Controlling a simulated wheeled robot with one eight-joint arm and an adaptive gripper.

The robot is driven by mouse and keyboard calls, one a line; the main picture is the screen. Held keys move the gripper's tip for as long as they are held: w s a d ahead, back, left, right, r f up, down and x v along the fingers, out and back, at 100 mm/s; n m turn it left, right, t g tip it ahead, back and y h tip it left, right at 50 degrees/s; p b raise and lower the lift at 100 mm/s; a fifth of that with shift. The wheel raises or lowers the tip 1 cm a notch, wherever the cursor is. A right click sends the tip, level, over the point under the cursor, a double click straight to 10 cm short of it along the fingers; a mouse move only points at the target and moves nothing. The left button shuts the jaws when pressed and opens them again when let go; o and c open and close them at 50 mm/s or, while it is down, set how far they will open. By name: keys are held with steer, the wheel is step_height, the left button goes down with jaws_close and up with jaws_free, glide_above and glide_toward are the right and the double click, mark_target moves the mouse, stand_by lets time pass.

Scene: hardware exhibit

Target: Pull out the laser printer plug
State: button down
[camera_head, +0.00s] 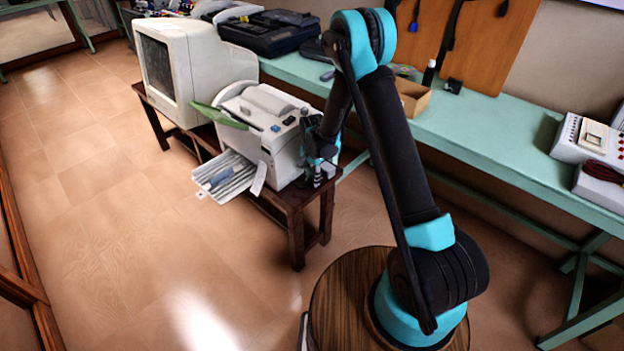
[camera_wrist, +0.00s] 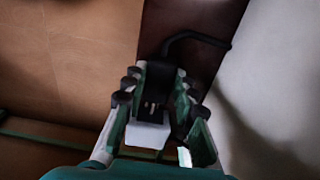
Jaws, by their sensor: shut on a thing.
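The white laser printer (camera_head: 268,133) sits on a low dark wooden table, with its paper tray out at the front left. My gripper (camera_head: 322,145) is low beside the printer's right side. In the wrist view my gripper (camera_wrist: 160,95) is shut on a dark plug (camera_wrist: 158,82) between its fingers. A black cable (camera_wrist: 190,38) bends close behind the plug. Thin light prongs seem to show on the plug's near side, above a small white block (camera_wrist: 148,134). I cannot tell what the block is. The plug is too small to make out in the head view. No socket is clearly visible.
The dark table (camera_head: 297,205) also holds an old white monitor (camera_head: 176,65), left of the printer. A long turquoise bench (camera_head: 480,140) runs behind, with a cardboard box (camera_head: 412,97) and devices on it. Open tiled floor lies in front at left.

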mark_target(312, 180)
steer(key=c, duration=1.2)
jaws_free()
steer(key=shift+s+a, duration=0.2)
steer(key=shift+s, duration=0.05)
step_height(312, 180, up, 12)
